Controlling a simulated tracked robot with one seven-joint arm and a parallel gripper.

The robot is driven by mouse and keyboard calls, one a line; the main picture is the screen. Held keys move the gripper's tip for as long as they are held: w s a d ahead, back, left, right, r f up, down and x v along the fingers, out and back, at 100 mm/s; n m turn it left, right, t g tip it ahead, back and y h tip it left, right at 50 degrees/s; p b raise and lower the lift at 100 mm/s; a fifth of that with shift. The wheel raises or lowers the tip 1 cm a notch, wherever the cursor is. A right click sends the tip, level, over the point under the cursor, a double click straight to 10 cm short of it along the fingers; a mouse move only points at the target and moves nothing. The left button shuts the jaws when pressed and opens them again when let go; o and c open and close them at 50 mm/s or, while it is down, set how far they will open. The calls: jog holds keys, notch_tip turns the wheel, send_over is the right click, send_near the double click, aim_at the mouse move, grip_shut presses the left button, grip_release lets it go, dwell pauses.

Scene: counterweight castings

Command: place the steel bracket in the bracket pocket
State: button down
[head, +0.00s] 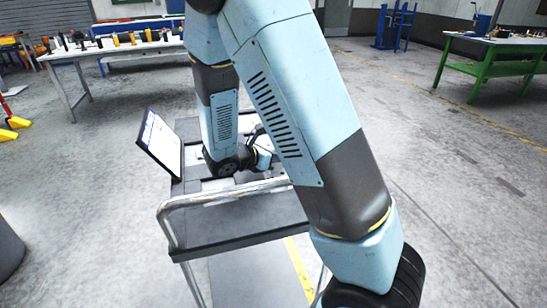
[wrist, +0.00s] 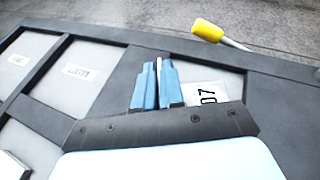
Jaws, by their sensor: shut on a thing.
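My gripper (wrist: 157,72) shows in the wrist view with its two blue fingers close together. A thin pale strip (wrist: 159,66) shows between them; it seems to be the steel bracket, mostly hidden by the fingers. The fingers are over the right-hand compartment of a dark-framed tray (wrist: 100,118). A white card marked 07 (wrist: 207,94) lies in that compartment, right of the fingers. I cannot tell which compartment is the bracket pocket, or whether the strip touches the tray. In the head view, my arm hides most of the cart top and the bracket cannot be made out.
Other pale compartments (wrist: 75,72) with small blurred labels lie to the left. A yellow-ended rod (wrist: 207,31) shows beyond the tray's far edge. In the head view, a tilted screen (head: 160,143) stands on the left of the metal cart (head: 225,230). Open floor surrounds the cart.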

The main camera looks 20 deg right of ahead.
jog(key=shift+d+f, duration=0.15)
jog(key=shift+f, duration=0.05)
jog(key=c, duration=1.2)
grip_release()
jog(key=shift+c, duration=0.2)
jog(key=shift+r, duration=0.1)
